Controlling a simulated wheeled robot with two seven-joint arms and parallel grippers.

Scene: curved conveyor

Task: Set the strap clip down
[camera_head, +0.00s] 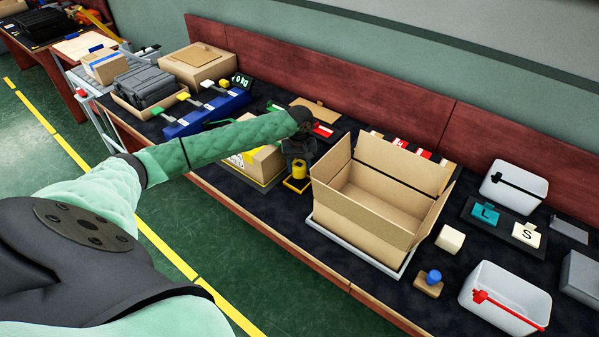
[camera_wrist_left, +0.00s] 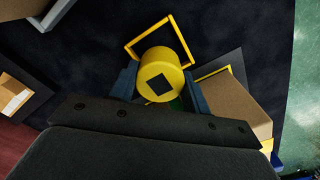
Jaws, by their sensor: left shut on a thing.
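My left gripper (camera_head: 299,160) is pointed down over the dark bench top, left of the open cardboard box. Its fingers are shut on a yellow round piece, which I take to be the strap clip (camera_head: 299,169). In the left wrist view the strap clip (camera_wrist_left: 160,75) is a yellow cylinder with a dark square on its face, between the two blue-grey fingers. A yellow square outline (camera_wrist_left: 133,46) shows on the dark surface beyond it. The yellow outline (camera_head: 297,187) is just below the clip in the head view. I cannot tell whether the clip touches the surface. My right gripper is not in view.
The open cardboard box (camera_head: 380,205) stands to the right on a pale tray. A closed cardboard box (camera_head: 262,163) in a yellow-edged area is close on the left. Blue holders (camera_head: 205,112) are further left. White bins (camera_head: 505,292) are at far right.

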